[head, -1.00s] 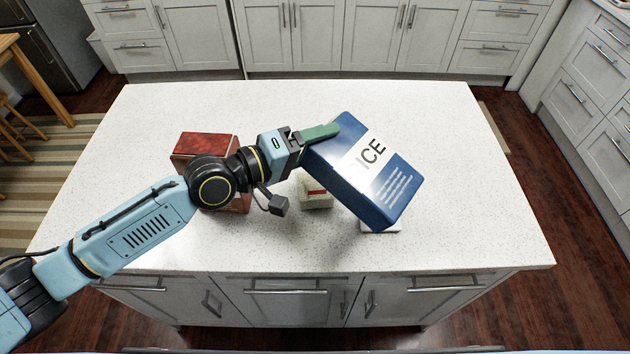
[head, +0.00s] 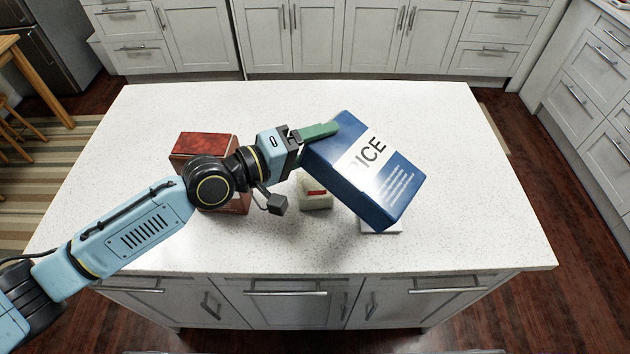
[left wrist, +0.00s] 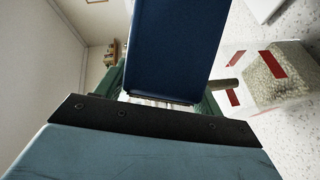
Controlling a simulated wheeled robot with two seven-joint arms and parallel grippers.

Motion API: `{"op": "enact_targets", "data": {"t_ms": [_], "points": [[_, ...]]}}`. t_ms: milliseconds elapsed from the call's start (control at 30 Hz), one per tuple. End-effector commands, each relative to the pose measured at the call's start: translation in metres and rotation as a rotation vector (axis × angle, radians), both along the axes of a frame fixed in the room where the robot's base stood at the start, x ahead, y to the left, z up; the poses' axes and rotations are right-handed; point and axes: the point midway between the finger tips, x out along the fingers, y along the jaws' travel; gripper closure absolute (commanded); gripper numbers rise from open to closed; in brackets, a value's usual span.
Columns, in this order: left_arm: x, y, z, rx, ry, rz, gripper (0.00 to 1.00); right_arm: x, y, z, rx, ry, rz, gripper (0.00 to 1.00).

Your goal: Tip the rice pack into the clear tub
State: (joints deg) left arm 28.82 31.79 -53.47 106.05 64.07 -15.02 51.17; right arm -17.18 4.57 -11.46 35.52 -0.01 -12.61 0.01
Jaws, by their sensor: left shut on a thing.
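The rice pack (head: 375,185) is a blue box with a white label, tilted steeply above the counter. My left gripper (head: 320,131) is shut on its upper left end with green fingers. In the left wrist view, the dark blue pack (left wrist: 175,45) lies between the fingers (left wrist: 165,98). The clear tub (left wrist: 232,98) has red marks and holds a pale, grainy heap. In the head view, the tub (head: 316,196) is small and pale with a red mark, below and left of the pack, partly hidden. I cannot tell whether grains are falling. My right gripper is out of view.
A red-brown box (head: 203,143) stands behind my left arm, partly hidden. A flat white item (head: 382,229) lies under the pack's low corner. The speckled white counter (head: 480,215) is clear at the right and along the back.

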Motion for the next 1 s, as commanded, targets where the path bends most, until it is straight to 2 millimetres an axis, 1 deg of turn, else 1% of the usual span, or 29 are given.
{"op": "enact_targets", "data": {"t_ms": [33, 367, 867, 1000], "points": [[0.0, 0.0, 0.002, -0.005, -0.002, 0.001, 0.98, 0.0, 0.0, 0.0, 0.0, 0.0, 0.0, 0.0], [0.001, 0.001, 0.001, -0.031, 0.018, 0.001, 0.98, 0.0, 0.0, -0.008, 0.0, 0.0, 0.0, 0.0], [0.001, 0.001, 0.002, -0.033, 0.019, 0.0, 0.98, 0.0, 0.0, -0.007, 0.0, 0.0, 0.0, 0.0], [0.001, 0.001, 0.001, -0.041, 0.025, 0.001, 0.98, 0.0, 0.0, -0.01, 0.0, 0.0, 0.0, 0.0]]}}
